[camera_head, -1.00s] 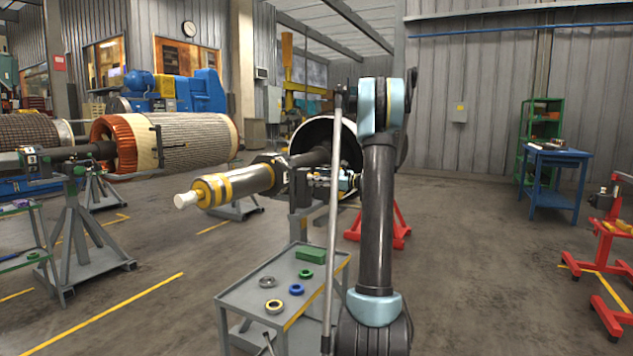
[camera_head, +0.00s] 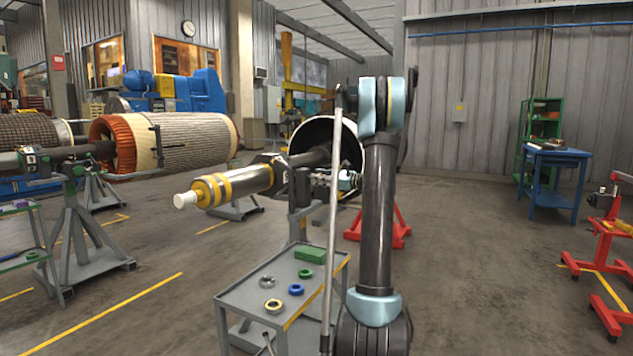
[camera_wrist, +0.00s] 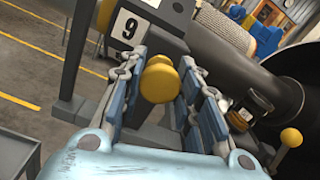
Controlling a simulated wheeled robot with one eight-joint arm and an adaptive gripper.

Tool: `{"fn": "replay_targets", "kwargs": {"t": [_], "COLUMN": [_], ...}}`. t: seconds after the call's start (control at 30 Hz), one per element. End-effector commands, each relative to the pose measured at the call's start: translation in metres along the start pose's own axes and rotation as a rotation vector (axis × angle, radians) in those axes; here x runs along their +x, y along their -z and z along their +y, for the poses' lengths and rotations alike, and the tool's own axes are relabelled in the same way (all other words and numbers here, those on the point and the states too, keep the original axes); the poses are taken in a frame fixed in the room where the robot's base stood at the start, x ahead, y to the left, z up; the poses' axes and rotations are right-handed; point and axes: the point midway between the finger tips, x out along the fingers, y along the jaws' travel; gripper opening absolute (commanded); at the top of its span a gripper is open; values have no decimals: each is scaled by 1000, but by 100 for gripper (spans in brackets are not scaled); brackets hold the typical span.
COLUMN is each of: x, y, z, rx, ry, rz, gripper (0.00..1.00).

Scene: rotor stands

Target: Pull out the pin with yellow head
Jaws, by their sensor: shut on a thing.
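The pin's round yellow head (camera_wrist: 160,82) is between the two fingers of my gripper (camera_wrist: 162,78) in the wrist view. The fingers are closed on it, one on each side. The pin's shank is hidden behind the head. It sits at a dark grey stand (camera_wrist: 172,20) with a white plate numbered 9 (camera_wrist: 127,27). In the head view my gripper (camera_head: 318,178) is beside the stand's upper part, under the dark shaft, and the yellow head cannot be made out there.
A yellow ball on a lever (camera_wrist: 291,137) is at the right of the wrist view. The rotor shaft (camera_head: 240,181) rests on the stand at the left. A grey cart (camera_head: 245,300) with rings and a green block stands below.

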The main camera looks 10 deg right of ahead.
Motion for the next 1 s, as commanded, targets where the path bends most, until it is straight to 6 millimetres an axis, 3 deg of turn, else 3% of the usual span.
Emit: {"fn": "replay_targets", "kwargs": {"t": [0.1,0.37,0.4,0.5,0.83,1.0], "x": [-15,-18,-18,-18,-18,-31], "y": [0,0,1,1,0,1], "z": [1,2,2,2,1,0], "rx": [0,0,0,0,0,0], "ry": [-1,-2,-2,-1,-1,1], "rz": [1,1,1,2,1,1], "gripper": [0,0,33,52,52,52]}}
